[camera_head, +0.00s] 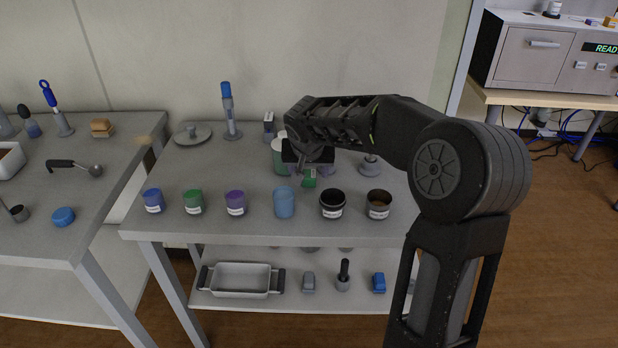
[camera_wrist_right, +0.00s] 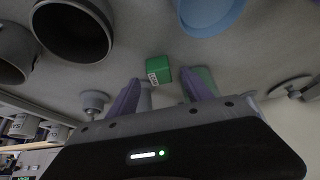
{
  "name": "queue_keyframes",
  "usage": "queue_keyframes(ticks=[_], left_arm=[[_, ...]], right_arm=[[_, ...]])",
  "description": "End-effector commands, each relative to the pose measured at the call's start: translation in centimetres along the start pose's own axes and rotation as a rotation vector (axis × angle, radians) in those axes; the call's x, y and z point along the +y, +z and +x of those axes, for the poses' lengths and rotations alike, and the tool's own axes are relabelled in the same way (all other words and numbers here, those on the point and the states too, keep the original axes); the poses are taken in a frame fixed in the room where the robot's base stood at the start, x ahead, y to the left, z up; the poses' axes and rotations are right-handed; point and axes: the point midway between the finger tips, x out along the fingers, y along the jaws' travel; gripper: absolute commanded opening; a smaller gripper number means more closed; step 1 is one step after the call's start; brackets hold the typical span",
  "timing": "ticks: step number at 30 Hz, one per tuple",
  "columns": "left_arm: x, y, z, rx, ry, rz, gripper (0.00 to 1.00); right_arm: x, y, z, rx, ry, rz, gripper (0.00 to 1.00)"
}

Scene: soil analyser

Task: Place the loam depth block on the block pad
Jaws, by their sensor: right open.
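A small green block (camera_head: 309,182) with a white label sits on the middle table, behind the front row of jars. I take it for the depth block, but its label is too small to read. It also shows in the right wrist view (camera_wrist_right: 158,70). My right gripper (camera_head: 308,162) is over it from behind. In the wrist view the gripper (camera_wrist_right: 165,88) is open, and the block lies just beyond the gap between its fingertips, not clasped. I cannot pick out the block pad. My left gripper is not in view.
A green container (camera_head: 279,157) stands close beside the gripper.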

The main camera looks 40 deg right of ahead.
Motion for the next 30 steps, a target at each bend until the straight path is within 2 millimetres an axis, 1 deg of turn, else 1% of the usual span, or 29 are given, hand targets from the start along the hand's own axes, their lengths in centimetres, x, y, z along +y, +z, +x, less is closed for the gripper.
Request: queue_keyframes(ticks=[1,3,6,23,30], left_arm=[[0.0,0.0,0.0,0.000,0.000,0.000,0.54],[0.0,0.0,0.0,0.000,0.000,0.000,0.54],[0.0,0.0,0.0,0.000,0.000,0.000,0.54],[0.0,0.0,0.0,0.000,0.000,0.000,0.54],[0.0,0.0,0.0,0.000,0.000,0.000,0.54]], right_arm=[[0.1,0.0,0.8,-0.002,0.002,0.000,0.58],[0.1,0.0,1.6,-0.001,0.002,0.000,0.58],[0.0,0.0,2.0,0.001,0.000,0.000,0.58],[0.0,0.0,2.0,0.001,-0.001,0.000,0.58],[0.0,0.0,2.0,0.001,-0.001,0.000,0.39]])
